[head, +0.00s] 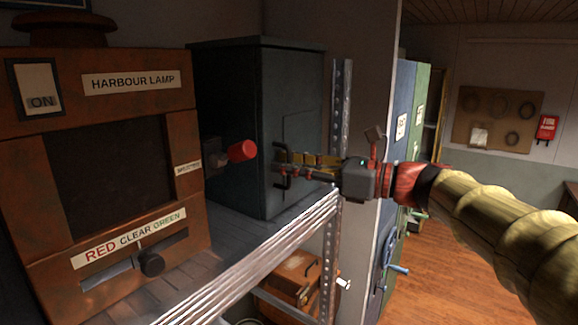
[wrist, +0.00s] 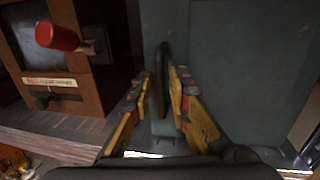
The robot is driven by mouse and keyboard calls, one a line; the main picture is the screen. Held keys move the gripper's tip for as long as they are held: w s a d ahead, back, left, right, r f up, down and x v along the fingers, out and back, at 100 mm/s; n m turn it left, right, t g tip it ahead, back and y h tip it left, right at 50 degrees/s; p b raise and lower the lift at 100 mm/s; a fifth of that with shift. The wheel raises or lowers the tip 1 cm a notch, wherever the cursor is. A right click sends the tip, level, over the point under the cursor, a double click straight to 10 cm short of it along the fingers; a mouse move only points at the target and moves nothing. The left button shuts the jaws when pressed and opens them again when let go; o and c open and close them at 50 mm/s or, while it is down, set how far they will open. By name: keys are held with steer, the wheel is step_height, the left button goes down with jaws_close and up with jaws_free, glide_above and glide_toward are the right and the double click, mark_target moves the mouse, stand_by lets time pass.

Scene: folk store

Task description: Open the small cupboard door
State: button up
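The small cupboard (head: 225,80) is a dark grey-green metal box on the shelf. Its door (head: 297,85) is on the face towards my arm and looks closed. A dark upright bar handle (head: 282,182) stands out from the door; it also shows in the wrist view (wrist: 163,60). My gripper (head: 283,162) is at the handle, with its yellow and red fingers reaching the door. In the wrist view the fingers (wrist: 158,85) are apart, one on each side of the handle. The right finger is very close to the bar; I cannot tell if it touches. A gap shows on the left.
A rusty harbour lamp box (head: 130,85) with a red-knobbed lever (head: 242,151) stands left of the cupboard. A perforated metal post (head: 341,100) rises close beside my gripper. Blue and green lockers stand further right. A wooden box (head: 295,275) sits below the shelf.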

jaws_close()
stand_by(0.6)
